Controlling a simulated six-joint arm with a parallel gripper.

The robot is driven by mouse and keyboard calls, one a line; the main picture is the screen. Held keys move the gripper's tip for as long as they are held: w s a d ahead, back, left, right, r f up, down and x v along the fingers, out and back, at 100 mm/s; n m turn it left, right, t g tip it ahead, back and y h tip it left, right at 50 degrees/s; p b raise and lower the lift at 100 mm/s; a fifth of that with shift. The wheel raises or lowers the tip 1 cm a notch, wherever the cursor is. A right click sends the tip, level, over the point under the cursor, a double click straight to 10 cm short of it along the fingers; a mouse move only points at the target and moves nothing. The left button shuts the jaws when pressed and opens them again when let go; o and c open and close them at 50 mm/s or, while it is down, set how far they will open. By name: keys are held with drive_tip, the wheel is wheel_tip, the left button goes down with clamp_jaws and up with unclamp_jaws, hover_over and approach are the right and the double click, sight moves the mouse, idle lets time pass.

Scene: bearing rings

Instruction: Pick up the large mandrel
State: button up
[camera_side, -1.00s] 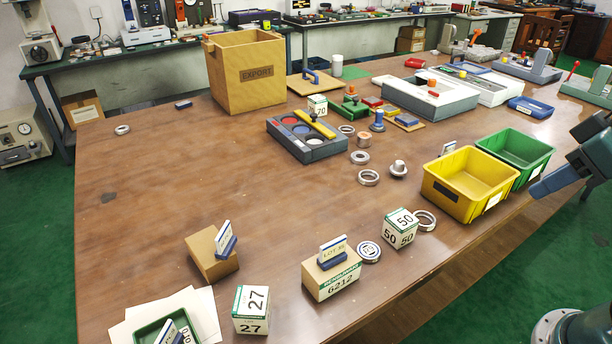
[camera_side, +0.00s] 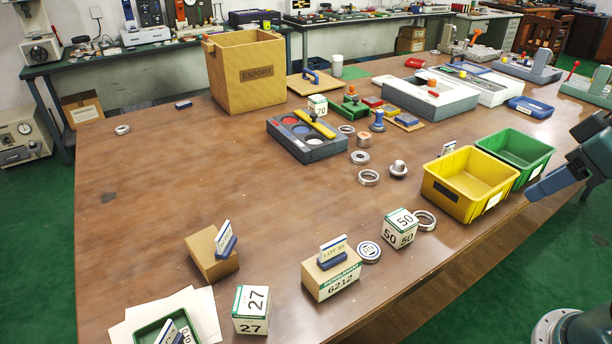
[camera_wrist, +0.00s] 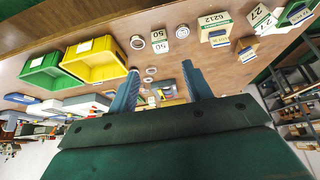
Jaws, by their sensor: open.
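A silver flanged mandrel (camera_side: 398,169) stands upright on the brown table, left of the yellow bin in the side view. The silver one looks the wider of the two. My gripper (camera_side: 537,190) is at the right edge of the side view, beside the bins and well apart from both mandrels. In the wrist view my gripper (camera_wrist: 160,66) has its two blue fingers spread, with nothing held between them. I cannot clearly make out the mandrels in the wrist view.
The yellow bin (camera_side: 468,190) and green bin (camera_side: 515,157) stand between my gripper and the silver mandrel. Steel rings (camera_side: 368,178) lie close to it. A grey tray (camera_side: 318,151) is farther left. The box marked 50 (camera_side: 400,228) is nearer.

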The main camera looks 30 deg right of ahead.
drive_tip(key=o, duration=0.4)
drive_tip(key=shift+o, duration=0.2)
drive_tip(key=m+g, duration=0.1)
drive_tip(key=m, duration=0.1)
hover_over(402, 164)
drive_tip(key=s, duration=0.5)
wheel_tip(402, 164, down, 18)
drive_tip(key=shift+h, duration=0.4)
drive_tip(key=shift+a+x, duration=0.15)
drive_tip(key=shift+x, duration=2)
drive_tip(key=shift+a+x, duration=0.15)
drive_tip(key=shift+x, duration=2)
